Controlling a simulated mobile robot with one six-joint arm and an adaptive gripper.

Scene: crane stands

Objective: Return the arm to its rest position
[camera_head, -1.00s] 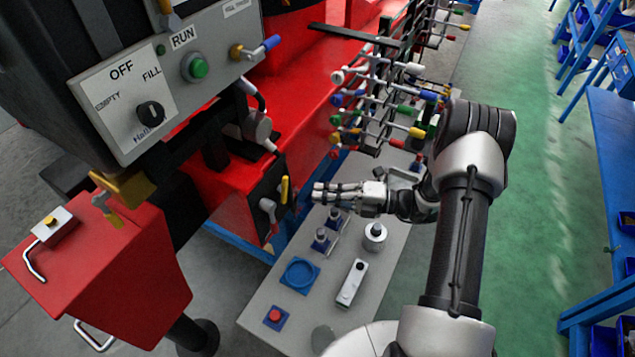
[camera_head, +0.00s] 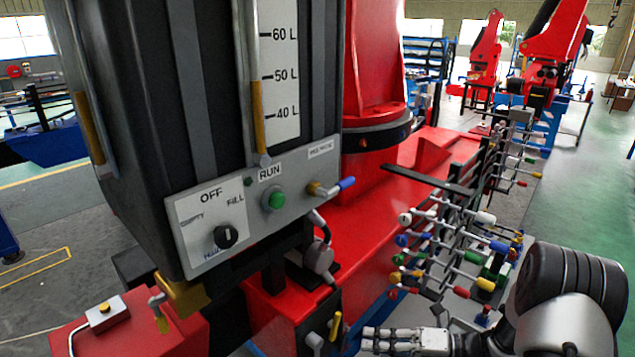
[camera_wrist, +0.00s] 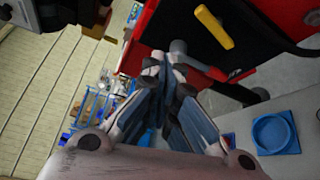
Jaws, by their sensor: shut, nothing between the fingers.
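My gripper (camera_head: 368,340) shows at the lower edge of the head view, on the end of my arm, which comes in from the right. It points left, toward the black plate with the yellow lever (camera_head: 335,326) on the red crane base. In the wrist view my gripper (camera_wrist: 163,62) has its fingers shut together with nothing between them. Beyond the fingertips there are a grey rounded handle (camera_wrist: 178,48) and the yellow lever (camera_wrist: 213,27). I cannot tell whether the fingertips touch the handle.
A control panel (camera_head: 253,220) with a knob and green button stands left of the arm. A rack of coloured valve levers (camera_head: 455,245) is close above my gripper. A blue round dish (camera_wrist: 272,132) lies on the grey surface. Green floor (camera_head: 580,180) is open at right.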

